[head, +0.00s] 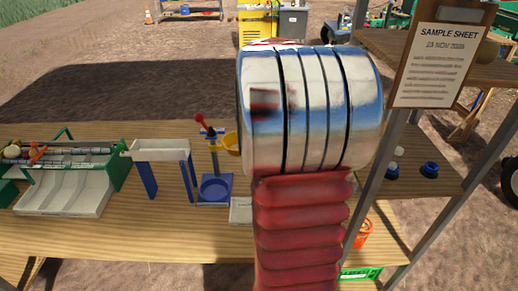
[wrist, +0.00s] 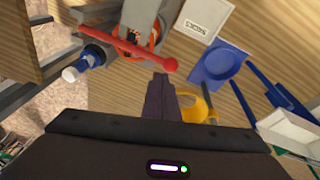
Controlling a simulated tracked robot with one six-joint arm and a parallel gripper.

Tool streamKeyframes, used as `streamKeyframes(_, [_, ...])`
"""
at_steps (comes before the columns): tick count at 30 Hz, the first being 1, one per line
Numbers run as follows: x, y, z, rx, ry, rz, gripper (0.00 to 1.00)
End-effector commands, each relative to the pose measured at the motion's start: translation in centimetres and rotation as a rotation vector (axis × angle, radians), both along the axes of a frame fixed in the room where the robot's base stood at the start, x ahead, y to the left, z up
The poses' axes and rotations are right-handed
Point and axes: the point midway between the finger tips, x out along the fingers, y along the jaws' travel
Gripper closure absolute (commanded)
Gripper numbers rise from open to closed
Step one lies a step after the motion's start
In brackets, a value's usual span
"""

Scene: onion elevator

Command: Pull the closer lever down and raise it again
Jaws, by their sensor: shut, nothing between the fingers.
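The red closer lever (wrist: 135,50) is a bar with a ball at its end, crossing the top of the wrist view beside a grey device (wrist: 140,14). In the head view its red ball end (head: 199,118) shows above the blue stand, left of my arm. My gripper (wrist: 161,78) is shut and empty, its dark fingertips just below the ball end in the wrist view. I cannot tell whether they touch it. A blue round dish (wrist: 216,64) and a yellow cup (wrist: 198,106) lie to the right. In the head view my arm hides my gripper and most of the lever.
The wooden table (head: 110,240) carries a green-edged tray (head: 70,190) and a white trough (head: 160,150) on blue legs at the left. A shelf rack (head: 425,180) with a sample sheet (head: 440,65) stands at the right. A blue-and-white bottle (wrist: 84,62) is left of the lever.

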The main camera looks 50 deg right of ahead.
Motion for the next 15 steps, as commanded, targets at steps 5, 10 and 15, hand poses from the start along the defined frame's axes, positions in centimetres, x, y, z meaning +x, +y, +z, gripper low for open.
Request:
streamKeyframes(5, [-0.1, -0.2, 3.0, -0.003, -0.003, 0.001, 1.0])
streamKeyframes(10, [-0.2, 0.6, 5.8, -0.003, -0.003, 0.001, 1.0])
streamKeyframes(15, [-0.2, 1.5, 8.6, -0.003, -0.003, 0.003, 1.0])
